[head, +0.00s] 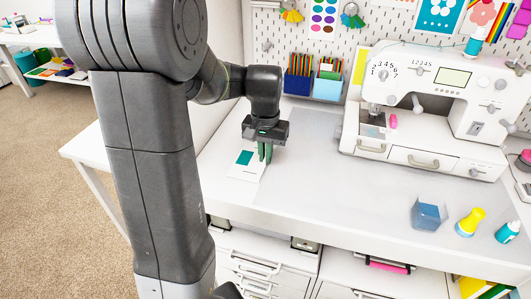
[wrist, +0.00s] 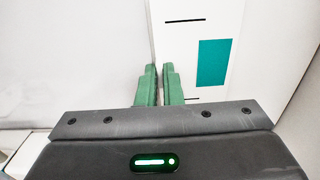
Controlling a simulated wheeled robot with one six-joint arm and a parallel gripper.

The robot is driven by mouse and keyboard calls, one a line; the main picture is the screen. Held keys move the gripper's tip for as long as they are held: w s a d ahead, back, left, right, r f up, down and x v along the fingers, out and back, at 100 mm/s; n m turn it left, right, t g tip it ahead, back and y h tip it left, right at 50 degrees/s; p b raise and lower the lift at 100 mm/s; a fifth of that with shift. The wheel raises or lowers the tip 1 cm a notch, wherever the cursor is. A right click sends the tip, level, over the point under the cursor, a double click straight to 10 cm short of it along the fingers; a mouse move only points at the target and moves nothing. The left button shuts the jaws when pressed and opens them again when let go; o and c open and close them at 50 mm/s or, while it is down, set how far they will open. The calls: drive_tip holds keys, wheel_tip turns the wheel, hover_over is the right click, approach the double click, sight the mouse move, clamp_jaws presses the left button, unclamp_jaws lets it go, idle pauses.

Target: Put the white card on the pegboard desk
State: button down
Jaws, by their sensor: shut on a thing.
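The white card (head: 245,172) has a teal rectangle and small dark marks. It lies flat at the left end of the white pegboard desk (head: 300,185), on or just above the top; I cannot tell which. My gripper (head: 265,154) points down at the card's right edge in the head view. In the wrist view its green fingers (wrist: 159,90) are close together with the edge of the card (wrist: 180,45) between them. The gripper is shut on the card. The fingers hide a small part of that edge.
A sewing machine (head: 430,105) stands at the desk's back right. Pencil cups (head: 298,82) hang on the pegboard. The desk's middle is clear.

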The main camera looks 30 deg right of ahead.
drive_tip(key=shift+f, duration=0.1)
drive_tip(key=shift+f, duration=0.15)
drive_tip(key=c, duration=1.6)
unclamp_jaws()
drive_tip(key=shift+r, duration=0.2)
wheel_tip(320, 180, up, 12)
drive_tip(key=shift+r, duration=0.1)
